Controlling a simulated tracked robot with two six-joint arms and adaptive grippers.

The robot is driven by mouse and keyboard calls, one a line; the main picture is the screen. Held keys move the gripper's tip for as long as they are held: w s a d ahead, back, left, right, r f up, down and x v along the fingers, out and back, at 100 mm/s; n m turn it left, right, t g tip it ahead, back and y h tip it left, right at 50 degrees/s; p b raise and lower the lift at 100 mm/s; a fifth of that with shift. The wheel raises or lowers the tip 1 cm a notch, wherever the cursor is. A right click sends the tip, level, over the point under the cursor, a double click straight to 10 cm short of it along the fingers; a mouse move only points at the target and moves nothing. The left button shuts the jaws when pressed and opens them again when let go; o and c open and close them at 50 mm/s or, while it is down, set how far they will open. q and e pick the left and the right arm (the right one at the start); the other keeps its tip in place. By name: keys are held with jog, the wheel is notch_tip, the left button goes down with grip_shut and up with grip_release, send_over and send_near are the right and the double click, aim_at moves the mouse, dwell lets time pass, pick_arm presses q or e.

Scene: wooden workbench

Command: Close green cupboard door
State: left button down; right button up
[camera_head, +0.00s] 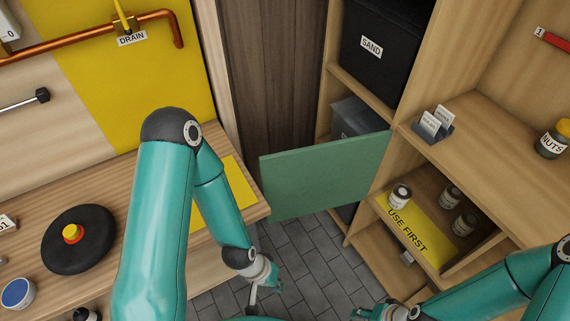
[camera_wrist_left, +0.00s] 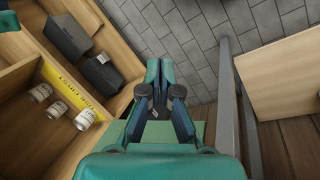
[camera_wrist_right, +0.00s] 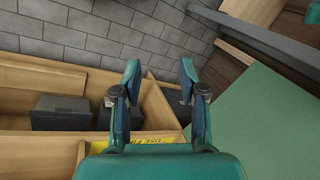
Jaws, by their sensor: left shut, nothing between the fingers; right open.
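The green cupboard door (camera_head: 325,175) stands open in the head view, swung out to the left from the shelf unit, over the grey tiled floor. A large green panel, seemingly the same door, fills the right side of the right wrist view (camera_wrist_right: 275,125). My left gripper (camera_head: 268,288) is low in front of the door in the head view; its fingers are together and empty in the left wrist view (camera_wrist_left: 160,70). My right gripper (camera_head: 365,313) is at the bottom edge of the head view, right of the left one. Its fingers are apart and empty in the right wrist view (camera_wrist_right: 158,75).
The open cupboard compartment holds several jars and a yellow USE FIRST mat (camera_head: 405,228). A black SAND box (camera_head: 378,45) sits on a shelf above. The workbench (camera_head: 150,180) with a red-and-yellow button (camera_head: 73,233) stands left. Tiled floor (camera_head: 315,270) is clear between.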

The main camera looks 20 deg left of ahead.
jog(key=shift+w+a, duration=0.2)
